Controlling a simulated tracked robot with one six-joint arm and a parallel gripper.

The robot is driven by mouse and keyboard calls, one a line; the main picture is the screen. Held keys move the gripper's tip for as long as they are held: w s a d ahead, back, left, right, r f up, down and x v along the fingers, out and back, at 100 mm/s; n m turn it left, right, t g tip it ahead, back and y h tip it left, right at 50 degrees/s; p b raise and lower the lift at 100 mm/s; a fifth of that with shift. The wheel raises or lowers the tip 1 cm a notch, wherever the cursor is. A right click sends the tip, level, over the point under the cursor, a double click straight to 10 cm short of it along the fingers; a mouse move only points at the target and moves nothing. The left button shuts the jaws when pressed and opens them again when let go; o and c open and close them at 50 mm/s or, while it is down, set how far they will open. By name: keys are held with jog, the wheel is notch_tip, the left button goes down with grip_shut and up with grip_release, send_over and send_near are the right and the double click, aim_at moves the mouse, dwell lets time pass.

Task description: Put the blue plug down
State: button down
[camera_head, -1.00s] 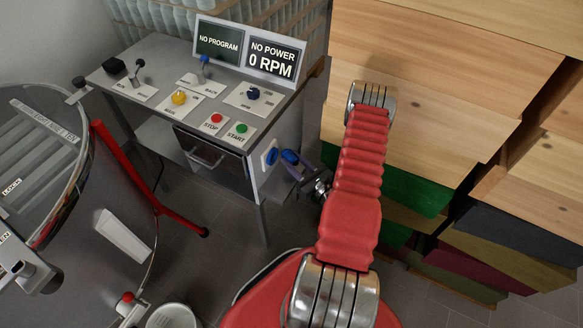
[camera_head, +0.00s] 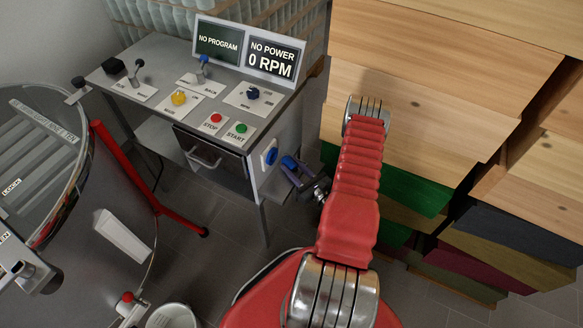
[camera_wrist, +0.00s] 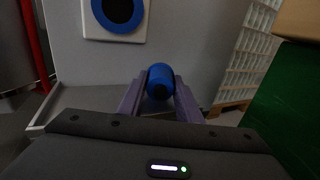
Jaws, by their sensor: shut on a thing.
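The blue plug (camera_wrist: 160,80) is held between the two purple fingers of my gripper (camera_wrist: 160,98) in the wrist view. In the head view the plug (camera_head: 289,162) shows at the tip of my gripper (camera_head: 298,172), a little right of the grey control desk's side. A blue round socket (camera_head: 271,156) on a white plate is fixed to that side panel. In the wrist view the socket (camera_wrist: 118,12) is above and left of the plug. The plug is apart from the socket.
The control desk (camera_head: 190,90) carries buttons, levers and a screen reading NO POWER, 0 RPM (camera_head: 273,59). Stacked wooden boxes (camera_head: 430,110) stand close on the right. A round tank (camera_head: 50,150) and a white bucket (camera_head: 172,316) are at left. Grey floor shows below the desk.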

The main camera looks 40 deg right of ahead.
jog(key=shift+f, duration=0.4)
jog(key=c, duration=1.4)
grip_release()
jog(key=shift+s+f, duration=0.1)
jog(key=shift+c, duration=0.2)
jog(key=shift+o, duration=0.8)
jog(key=shift+a+f, duration=0.1)
jog(key=shift+a, duration=0.15)
